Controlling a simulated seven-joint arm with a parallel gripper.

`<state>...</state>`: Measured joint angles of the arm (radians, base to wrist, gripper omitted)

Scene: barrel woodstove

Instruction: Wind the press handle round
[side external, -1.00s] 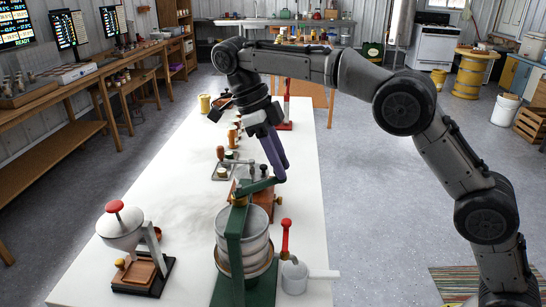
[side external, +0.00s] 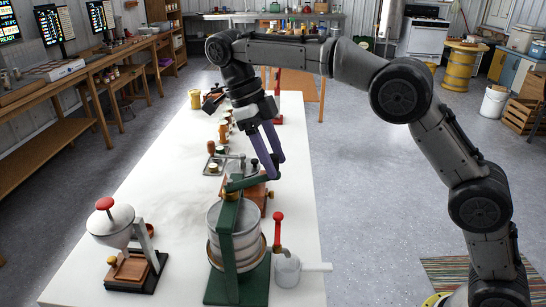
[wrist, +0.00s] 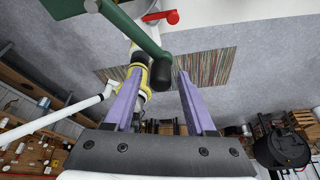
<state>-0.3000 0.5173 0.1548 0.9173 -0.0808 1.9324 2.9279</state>
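The press stands on the white table in the side view, with a green frame (side external: 228,245) and a pale ringed drum (side external: 250,232). Its green crank handle (side external: 240,184) lies across the top, and a dark upright grip (side external: 254,164) stands near its end. My gripper (side external: 264,174) is open above the press, its two purple fingers spread around the grip. In the wrist view the dark grip (wrist: 161,74) and green crank arm (wrist: 146,38) lie between the fingertips of my gripper (wrist: 158,80), with gaps visible. I cannot tell if either finger touches the grip.
A white hopper device with a red knob (side external: 110,222) stands left of the press. A small pot (side external: 287,270) and a red-topped lever (side external: 278,230) are close at its right. Several small items line the table behind. The table's left middle is clear.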

